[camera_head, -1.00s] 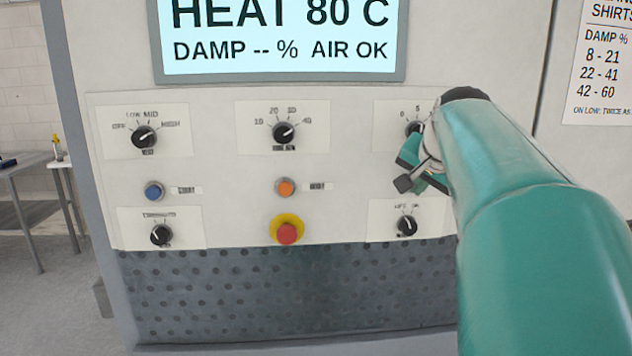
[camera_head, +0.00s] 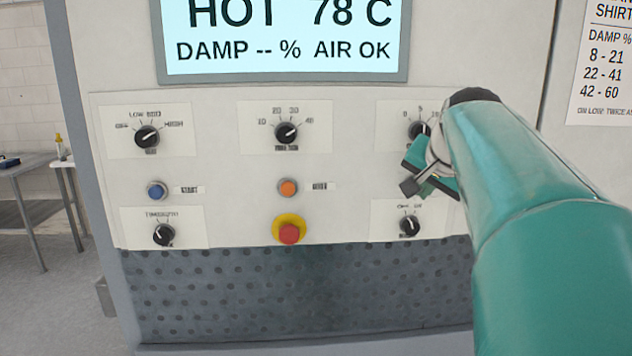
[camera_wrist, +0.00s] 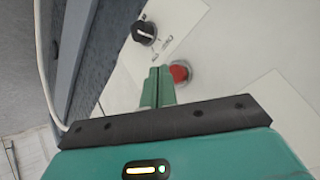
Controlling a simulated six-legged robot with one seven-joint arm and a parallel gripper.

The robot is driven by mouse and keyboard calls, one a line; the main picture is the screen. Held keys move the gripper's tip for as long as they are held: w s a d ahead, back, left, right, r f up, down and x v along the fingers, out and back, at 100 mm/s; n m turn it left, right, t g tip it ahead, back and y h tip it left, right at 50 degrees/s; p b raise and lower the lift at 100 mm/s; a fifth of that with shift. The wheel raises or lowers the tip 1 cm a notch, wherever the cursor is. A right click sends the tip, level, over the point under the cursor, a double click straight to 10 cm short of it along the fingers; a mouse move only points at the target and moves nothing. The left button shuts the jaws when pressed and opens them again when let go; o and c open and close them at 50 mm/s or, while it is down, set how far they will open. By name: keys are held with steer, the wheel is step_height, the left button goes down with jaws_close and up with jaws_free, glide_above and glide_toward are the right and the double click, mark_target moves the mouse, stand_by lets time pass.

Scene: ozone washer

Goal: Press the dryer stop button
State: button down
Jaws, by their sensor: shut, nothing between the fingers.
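My gripper (camera_head: 408,187) is shut and empty at the right side of the dryer's control panel. In the wrist view its two green fingers (camera_wrist: 158,72) stand together, with their tips just left of a red round button (camera_wrist: 180,73). I cannot tell whether the fingers touch the panel. In the head view my gripper hides that button's place. A red mushroom button (camera_head: 289,233) on a yellow ring sits below the orange one.
A black knob (camera_head: 411,225) is below my gripper and another (camera_head: 419,130) is partly behind it. More knobs (camera_head: 287,132) line the panel. The display (camera_head: 285,45) reads HOT 78 C. A perforated dark panel (camera_head: 300,295) lies below. A table (camera_head: 25,170) stands far left.

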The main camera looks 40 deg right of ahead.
steer(key=s, duration=0.1)
steer(key=s+a, duration=0.1)
steer(key=s, duration=0.1)
steer(key=s+a, duration=0.1)
steer(key=shift+s+a, duration=0.15)
steer(key=shift+a, duration=0.1)
stand_by(0.3)
stand_by(0.6)
steer(key=w+a+f+n+y, duration=0.25)
steer(key=a+f, duration=0.25)
steer(key=a, duration=0.3)
steer(key=w+a+f+n+y, duration=0.1)
steer(key=w+a+f+n, duration=0.25)
steer(key=a, duration=0.45)
steer(key=s+a+f+n+y, duration=0.1)
steer(key=s+a+f+n, duration=0.2)
steer(key=a+f, duration=0.4)
steer(key=s+a+f+n+g, duration=0.1)
steer(key=s+a+f+n, duration=0.2)
steer(key=a+f+n, duration=0.2)
steer(key=a+f, duration=0.3)
steer(key=a, duration=0.3)
steer(key=shift+f+n+g+y, duration=0.2)
steer(key=shift+n+g+y, duration=0.1)
steer(key=shift+y, duration=0.05)
